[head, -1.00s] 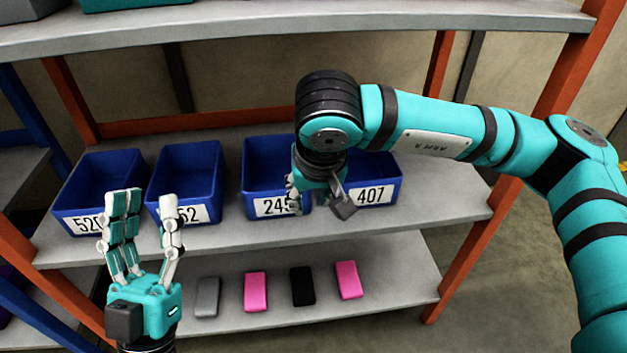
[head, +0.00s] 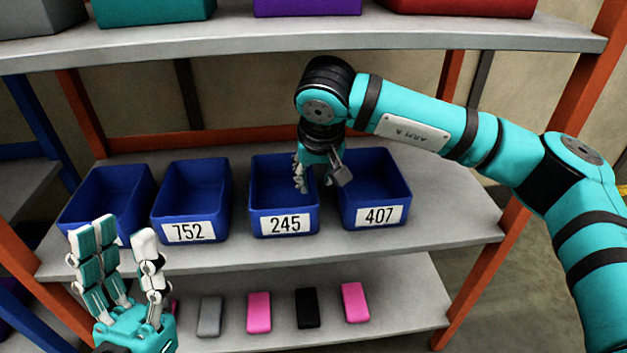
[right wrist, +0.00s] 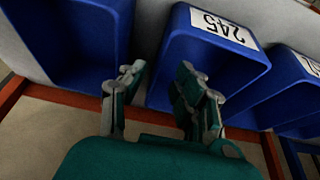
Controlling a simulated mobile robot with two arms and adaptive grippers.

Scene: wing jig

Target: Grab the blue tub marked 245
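The blue tub marked 245 (head: 285,224) stands on the middle shelf, between the tubs marked 752 and 407. It also shows upside down in the right wrist view (right wrist: 222,45), label at the top. My right gripper (head: 316,182) points down at this tub's right-hand wall. Its fingers are apart in the right wrist view (right wrist: 157,95), one side over the tub's inside and the other over the gap beside it. I cannot tell whether they touch the wall. My left gripper (head: 124,245) is open and empty at the lower left, fingers up.
Blue tubs 752 (head: 190,231) and 407 (head: 380,215) stand close on both sides, with another blue tub (head: 88,200) at far left. The upper shelf (head: 300,37) is above. Grey, pink and black slabs (head: 259,312) lie on the lower shelf.

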